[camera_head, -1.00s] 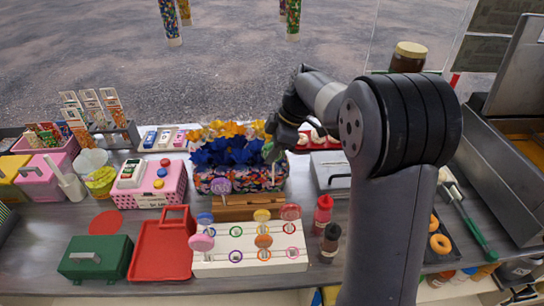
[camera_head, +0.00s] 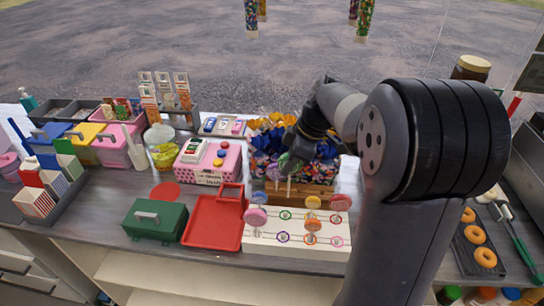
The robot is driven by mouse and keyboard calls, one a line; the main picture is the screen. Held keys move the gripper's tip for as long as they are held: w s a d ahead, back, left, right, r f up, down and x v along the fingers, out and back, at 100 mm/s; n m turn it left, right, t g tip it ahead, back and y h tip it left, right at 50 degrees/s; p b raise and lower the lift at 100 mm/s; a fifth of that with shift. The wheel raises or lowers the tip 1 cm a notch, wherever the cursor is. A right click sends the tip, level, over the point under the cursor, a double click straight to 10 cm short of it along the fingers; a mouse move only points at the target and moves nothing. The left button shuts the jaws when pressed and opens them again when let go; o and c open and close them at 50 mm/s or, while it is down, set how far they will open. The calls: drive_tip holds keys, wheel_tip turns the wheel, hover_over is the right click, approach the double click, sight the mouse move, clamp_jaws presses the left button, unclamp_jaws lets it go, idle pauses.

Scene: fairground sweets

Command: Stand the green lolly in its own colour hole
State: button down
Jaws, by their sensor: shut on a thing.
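My gripper (camera_head: 291,158) is shut on the green lolly (camera_head: 284,159), whose head is mostly hidden by my dark fingers. Its white stick hangs down in front of the flower-covered box and the wooden rack, behind the white stand (camera_head: 262,246). In the stand, a green-ringed hole (camera_head: 285,215) lies in the back row between the blue lolly (camera_head: 259,198) and the yellow lolly (camera_head: 312,202), and is empty. A purple-ringed hole (camera_head: 283,237) and a pink-ringed hole (camera_head: 336,241) in the front row are also empty.
A pink lolly (camera_head: 255,217), an orange lolly (camera_head: 312,225) and a red-pink lolly (camera_head: 340,202) stand in the stand. A purple lolly (camera_head: 274,174) is at the wooden rack (camera_head: 318,188). A red tray (camera_head: 212,235) and green box (camera_head: 154,220) sit to the left.

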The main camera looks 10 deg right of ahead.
drive_tip(key=shift+s+a+f, duration=0.15)
drive_tip(key=shift+a+f, duration=0.15)
drive_tip(key=shift+f, duration=0.05)
drive_tip(key=shift+f+b, duration=2)
drive_tip(key=shift+f, duration=0.95)
drive_tip(key=shift+f+b, duration=0.2)
drive_tip(key=shift+b, duration=0.15)
drive_tip(key=shift+f, duration=0.15)
drive_tip(key=shift+b, duration=0.4)
drive_tip(key=shift+f+b, duration=0.6)
drive_tip(key=shift+f, duration=0.05)
